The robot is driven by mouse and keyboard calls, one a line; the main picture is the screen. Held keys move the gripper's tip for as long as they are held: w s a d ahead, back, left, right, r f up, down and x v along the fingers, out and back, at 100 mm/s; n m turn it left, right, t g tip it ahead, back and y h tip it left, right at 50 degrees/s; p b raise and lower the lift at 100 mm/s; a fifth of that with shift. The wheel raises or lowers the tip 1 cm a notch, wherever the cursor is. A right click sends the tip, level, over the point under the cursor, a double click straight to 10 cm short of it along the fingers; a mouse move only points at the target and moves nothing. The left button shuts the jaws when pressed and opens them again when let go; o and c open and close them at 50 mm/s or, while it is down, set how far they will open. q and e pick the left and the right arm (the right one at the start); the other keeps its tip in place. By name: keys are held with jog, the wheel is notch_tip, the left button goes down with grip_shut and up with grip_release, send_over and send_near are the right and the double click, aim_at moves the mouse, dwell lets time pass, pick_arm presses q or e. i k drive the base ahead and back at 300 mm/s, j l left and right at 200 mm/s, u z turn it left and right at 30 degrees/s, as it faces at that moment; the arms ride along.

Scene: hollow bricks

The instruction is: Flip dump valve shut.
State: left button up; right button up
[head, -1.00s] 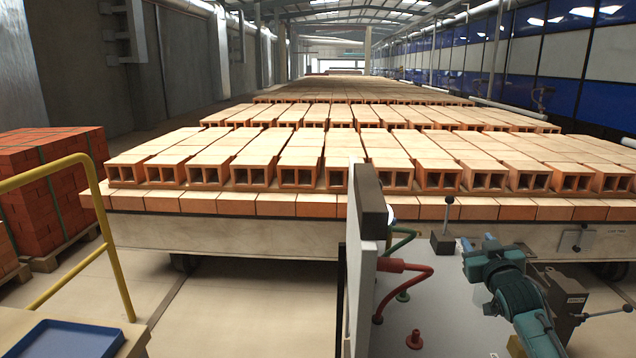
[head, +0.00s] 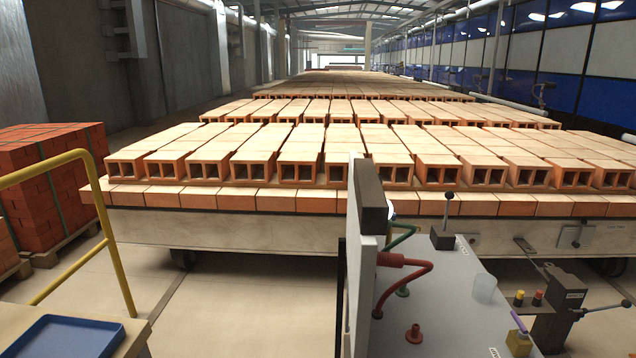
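Neither of my grippers shows in the head view. A small brass block with a purple handle (head: 519,322) stands at the front right of the grey panel (head: 450,310); the handle leans up to the left. A black box with an upright black-knobbed lever (head: 449,208) stands at the panel's back edge. A dark labelled post (head: 560,312) at the right carries a long lever (head: 605,310) sticking out to the right. Labels are too small to read, so I cannot tell which of these is the dump valve.
A clear cup (head: 484,289) stands on the panel. Red pipe (head: 410,262) and green pipe (head: 402,238) come from an upright white board (head: 362,270) at its left. Behind is a kiln car (head: 250,234) of hollow bricks. A blue tray (head: 68,338) and yellow rail (head: 112,265) are at left.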

aim_at(522, 333)
jog(key=l+z, duration=0.1)
jog(key=z, duration=0.25)
jog(key=l+z, duration=0.1)
jog(key=z, duration=0.3)
jog(key=l+z, duration=0.1)
jog(key=z, duration=0.25)
jog(key=i+j+u, duration=0.2)
jog(key=i+u, duration=0.65)
jog(key=k+j, duration=0.05)
jog(key=k, duration=0.05)
